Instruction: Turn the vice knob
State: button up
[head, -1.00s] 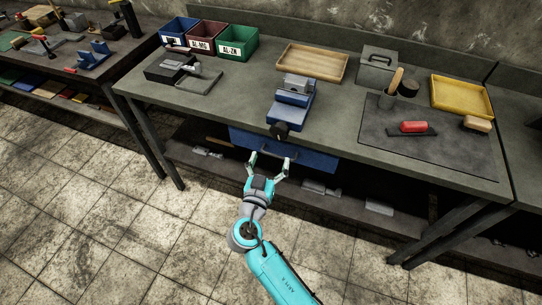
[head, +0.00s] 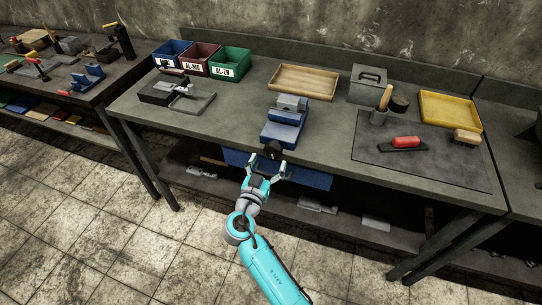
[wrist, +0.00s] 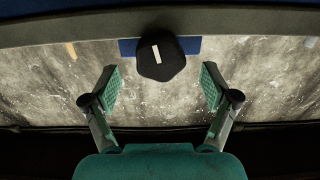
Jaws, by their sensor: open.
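The blue vice (head: 284,122) sits at the front edge of the grey workbench. Its black knob (head: 272,150) faces outward at the bench front. In the wrist view the knob (wrist: 160,58) is a dark rounded shape with a pale mark on its face, near the top middle. My gripper (head: 266,168) is just in front of the knob and is open and empty. In the wrist view its two green finger pads (wrist: 160,87) are spread to the left and right, with the knob slightly beyond and between them. I see no contact with the knob.
A blue drawer (head: 310,178) hangs under the bench top below the vice. Blue, red and green bins (head: 231,60) and a wooden tray (head: 303,94) stand behind. A dark mat (head: 450,172) with a red-handled tool lies to the right. The floor in front is clear.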

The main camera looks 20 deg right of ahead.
aim_at(272, 154)
jog(key=shift+x, duration=1.55)
jog(key=c, duration=1.2)
